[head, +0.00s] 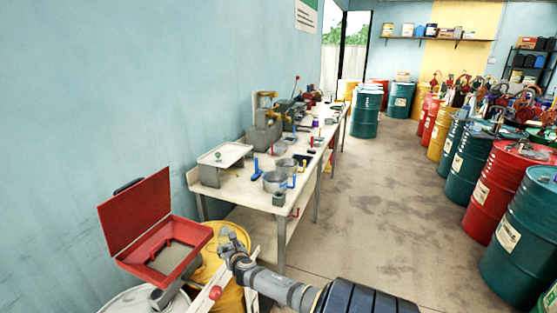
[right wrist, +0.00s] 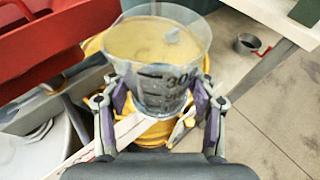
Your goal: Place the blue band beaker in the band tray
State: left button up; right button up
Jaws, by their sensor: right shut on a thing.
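My right gripper (head: 228,243) reaches in from the lower right, over a yellow drum by the left wall. In the right wrist view its two fingers (right wrist: 160,105) are shut on either side of a clear beaker (right wrist: 157,62). The beaker has dark printed marks and looks yellowish inside; I cannot tell whether that is liquid or the drum behind it. No blue band shows clearly on it. In the head view I cannot make the beaker out. I cannot tell which thing is the band tray; a pale flat tray (head: 224,153) stands on the bench's near end. My left gripper is out of view.
An open red box (head: 195,262) is close left of my right gripper. The yellow drum (head: 204,272) is below. The long bench (head: 240,186) holds metal pots (head: 276,181) and tools. Several drums (head: 500,190) line the right side, with clear floor between.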

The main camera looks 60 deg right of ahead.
aim_at(277, 151)
jog(key=z, duration=0.85)
jog(key=i+l+z, duration=0.1)
jog(key=l+z, duration=0.3)
jog(key=i+l+z, duration=0.1)
jog(key=l+z, duration=0.15)
jog(key=z, duration=0.15)
jog(key=i+l+z, duration=0.15)
jog(key=z, duration=0.2)
jog(key=i+l+z, duration=0.2)
jog(key=z, duration=0.2)
jog(key=i+l+z, duration=0.35)
jog(key=i+z, duration=0.35)
jog(key=i, duration=0.15)
jog(key=i+u, duration=0.2)
jog(key=u, duration=0.2)
jog(key=i+l+u, duration=0.15)
jog(key=u, duration=0.2)
jog(key=i+l+u, duration=0.15)
jog(key=u, duration=0.25)
jog(key=i+l+u, duration=0.15)
jog(key=u, duration=0.25)
jog(key=l, duration=0.1)
